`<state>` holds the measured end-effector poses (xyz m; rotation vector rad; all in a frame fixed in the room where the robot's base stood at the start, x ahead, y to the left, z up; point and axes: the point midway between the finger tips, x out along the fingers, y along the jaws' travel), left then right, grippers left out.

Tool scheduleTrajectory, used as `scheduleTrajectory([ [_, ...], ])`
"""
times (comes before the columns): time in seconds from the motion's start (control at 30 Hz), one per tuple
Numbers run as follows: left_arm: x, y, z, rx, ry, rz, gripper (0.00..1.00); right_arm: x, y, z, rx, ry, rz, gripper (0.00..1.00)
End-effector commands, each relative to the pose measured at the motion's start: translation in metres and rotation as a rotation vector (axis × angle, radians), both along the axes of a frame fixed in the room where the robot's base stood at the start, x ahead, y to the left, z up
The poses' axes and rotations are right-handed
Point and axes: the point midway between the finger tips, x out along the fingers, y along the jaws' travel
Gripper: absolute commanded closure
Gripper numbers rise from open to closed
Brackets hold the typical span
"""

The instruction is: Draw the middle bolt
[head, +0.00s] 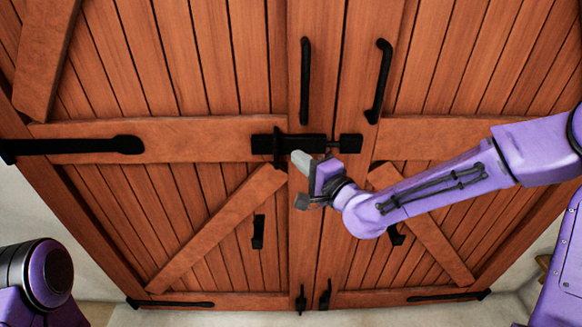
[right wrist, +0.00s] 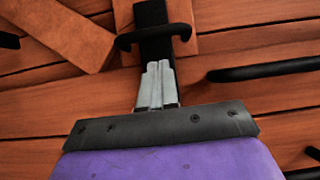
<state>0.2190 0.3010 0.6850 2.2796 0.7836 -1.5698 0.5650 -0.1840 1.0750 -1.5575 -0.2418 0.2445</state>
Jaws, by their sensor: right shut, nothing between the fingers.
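The middle bolt (head: 300,143) is black and lies across the wooden double doors at mid height, near the seam. Its upright handle (head: 277,148) stands at the left part of the bolt, and a black keeper (head: 350,143) sits on the right door. My right gripper (head: 300,160) is shut and empty, its grey fingers just below the bolt and right of the handle. In the right wrist view, the closed fingertips (right wrist: 158,66) point at the bolt's dark bar (right wrist: 151,14), close to its crosswise handle (right wrist: 155,36). I cannot tell whether they touch. My left gripper is out of view.
Two black pull handles, left (head: 305,80) and right (head: 380,80), stand above the bolt. A long black strap hinge (head: 75,146) is at left. Small black bolts, left (head: 301,299) and right (head: 325,295), sit at the doors' bottom. Diagonal braces (head: 215,230) stand proud.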

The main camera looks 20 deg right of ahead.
Motion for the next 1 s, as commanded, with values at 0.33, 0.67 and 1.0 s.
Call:
scheduleTrajectory([
  [0.33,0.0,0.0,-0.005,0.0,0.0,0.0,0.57,0.012,0.024,0.0,0.0,0.0,-0.001,1.0],
  [0.67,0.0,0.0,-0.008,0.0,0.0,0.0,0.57,0.014,0.033,-0.002,0.0,0.0,0.001,1.0],
  [1.0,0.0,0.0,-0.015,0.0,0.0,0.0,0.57,0.027,0.078,-0.001,0.0,0.001,0.001,1.0],
])
